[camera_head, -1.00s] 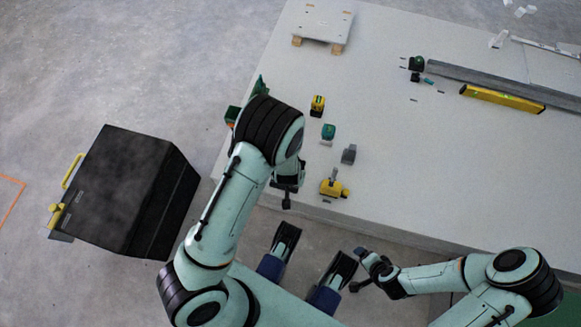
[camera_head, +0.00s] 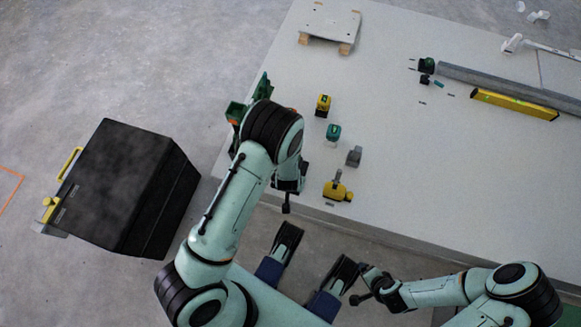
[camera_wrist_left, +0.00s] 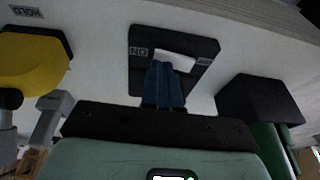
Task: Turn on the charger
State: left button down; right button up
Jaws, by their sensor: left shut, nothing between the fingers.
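In the left wrist view, a dark panel (camera_wrist_left: 143,77) carries an "ON" label and a white switch piece (camera_wrist_left: 176,61). It looks like the charger's switch face. The blue fingers of my left gripper (camera_wrist_left: 163,72) are shut and empty, their tips just in front of the switch and overlapping it in the picture; I cannot tell whether they touch. In the head view my left gripper (camera_head: 287,203) is near the table's front left corner, and I cannot make out the charger there; my arm may cover it. My right gripper (camera_head: 365,284) is off the table's front edge, its jaws unclear.
The pale table (camera_head: 430,180) holds a yellow tool (camera_head: 338,190), a grey block (camera_head: 354,156), a teal tool (camera_head: 333,133) and a yellow-black tool (camera_head: 323,105). Green gear (camera_head: 237,112) stands by my left arm. A black case (camera_head: 125,185) is on the left floor.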

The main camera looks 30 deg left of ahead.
pick_arm(q)
jog(key=shift+d+f, duration=0.1)
jog(key=shift+f, duration=0.2)
jog(key=shift+s, duration=0.1)
jog(key=shift+s+a+r, duration=0.1)
jog(key=shift+a+r, duration=0.1)
jog(key=shift+a, duration=0.25)
jog(key=shift+s+a+r, duration=0.1)
jog(key=shift+a+r, duration=0.05)
jog(key=shift+a, duration=0.25)
jog(key=shift+w, duration=0.1)
